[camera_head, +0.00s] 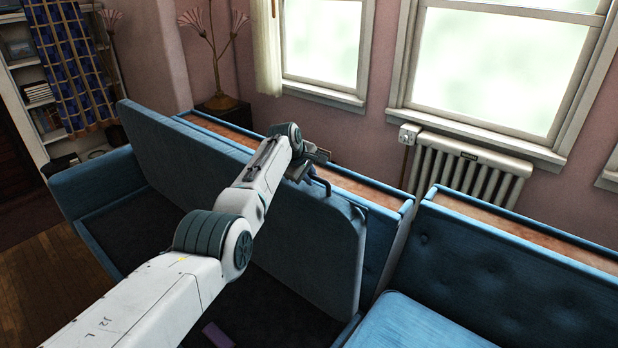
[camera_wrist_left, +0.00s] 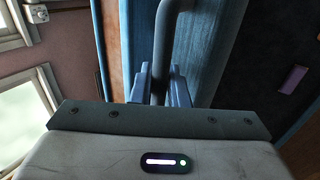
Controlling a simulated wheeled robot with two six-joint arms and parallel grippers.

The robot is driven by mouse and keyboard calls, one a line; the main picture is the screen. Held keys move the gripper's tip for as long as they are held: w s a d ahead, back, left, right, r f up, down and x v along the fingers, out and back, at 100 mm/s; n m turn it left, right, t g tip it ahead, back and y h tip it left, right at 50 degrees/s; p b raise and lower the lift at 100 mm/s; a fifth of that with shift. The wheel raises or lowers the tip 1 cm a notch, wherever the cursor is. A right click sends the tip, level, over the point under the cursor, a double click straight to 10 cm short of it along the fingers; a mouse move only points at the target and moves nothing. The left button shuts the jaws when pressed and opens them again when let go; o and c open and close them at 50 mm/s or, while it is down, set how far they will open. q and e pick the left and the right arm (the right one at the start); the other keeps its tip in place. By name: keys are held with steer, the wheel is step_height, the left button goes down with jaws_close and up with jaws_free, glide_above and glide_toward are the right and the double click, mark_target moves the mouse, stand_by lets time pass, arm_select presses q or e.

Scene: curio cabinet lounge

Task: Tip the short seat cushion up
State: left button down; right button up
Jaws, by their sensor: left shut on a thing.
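A blue seat cushion (camera_head: 310,235) stands tipped up on edge, leaning toward the sofa's backrest. The open dark seat box (camera_head: 115,215) lies below it. A dark curved handle (camera_head: 322,184) is on the cushion's upper edge; it also shows in the left wrist view (camera_wrist_left: 164,40). My left gripper (camera_head: 308,174) is at this edge. In the left wrist view its fingers (camera_wrist_left: 160,88) are shut around the handle. My arm hides part of the cushion and box. My right gripper is out of view.
Another blue seat cushion (camera_head: 415,325) lies flat at the lower right, before a tufted backrest (camera_head: 500,265). A small purple object (camera_head: 217,335) lies in the box. A radiator (camera_head: 465,170) stands behind the sofa. Wooden floor (camera_head: 45,275) shows at left.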

arm_select(q)
steer(key=c, duration=1.5)
jaws_free()
steer(key=shift+d+f, duration=0.1)
steer(key=shift+s+a+r, duration=0.2)
steer(key=shift+a+r, duration=0.05)
steer(key=shift+r, duration=0.4)
steer(key=v, duration=0.9)
steer(key=shift+s+r, duration=0.15)
